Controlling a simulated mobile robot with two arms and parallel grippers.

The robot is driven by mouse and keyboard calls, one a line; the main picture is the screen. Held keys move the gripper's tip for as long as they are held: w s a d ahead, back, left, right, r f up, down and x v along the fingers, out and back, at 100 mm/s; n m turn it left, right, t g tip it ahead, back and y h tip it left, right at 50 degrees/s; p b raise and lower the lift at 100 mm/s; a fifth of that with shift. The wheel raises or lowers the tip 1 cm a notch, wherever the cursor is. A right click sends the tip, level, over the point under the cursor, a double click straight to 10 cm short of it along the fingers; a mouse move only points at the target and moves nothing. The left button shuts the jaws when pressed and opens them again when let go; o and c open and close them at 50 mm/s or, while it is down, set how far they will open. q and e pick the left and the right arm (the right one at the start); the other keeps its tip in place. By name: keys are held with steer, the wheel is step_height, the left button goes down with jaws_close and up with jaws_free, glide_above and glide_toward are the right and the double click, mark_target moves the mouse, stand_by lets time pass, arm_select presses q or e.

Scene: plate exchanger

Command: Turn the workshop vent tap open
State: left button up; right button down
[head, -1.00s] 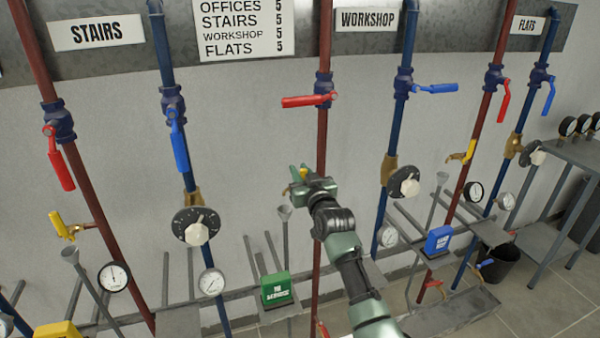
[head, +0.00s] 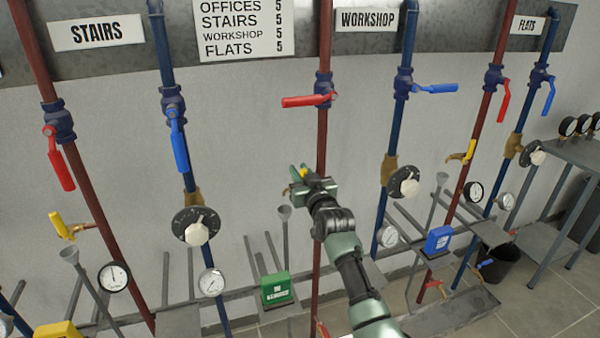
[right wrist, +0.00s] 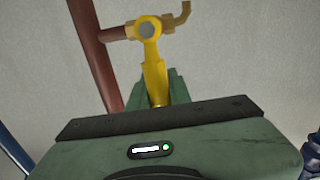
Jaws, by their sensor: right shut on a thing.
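The workshop vent tap shows a yellow lever (right wrist: 154,72) and a brass body with a bent spout (right wrist: 172,22) in the right wrist view. It branches off the red workshop pipe (head: 322,130). In the head view only a bit of yellow (head: 304,172) shows at my right gripper (head: 302,178), which hides most of the tap. My right gripper is shut on the yellow lever. In the right wrist view the lever runs from the tap's bolt down between the green fingers (right wrist: 158,98). My left gripper is not in view.
The workshop's red handle (head: 305,101) and blue handle (head: 436,88) both stick out sideways above. A black dial (head: 404,181) is on the blue pipe to the right. A grey funnel (head: 285,212) stands just left of my gripper, and a green box (head: 277,289) sits below.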

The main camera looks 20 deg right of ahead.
steer(key=shift+a+f, duration=0.1)
steer(key=shift+a, duration=0.05)
steer(key=a+f+n+b, duration=0.2)
steer(key=a+f+n, duration=0.4)
steer(key=n, duration=1.2)
steer(key=shift+s+f, duration=0.15)
steer(key=shift+f, duration=0.1)
steer(key=shift+b, duration=0.3)
steer(key=c, duration=1.3)
jaws_free()
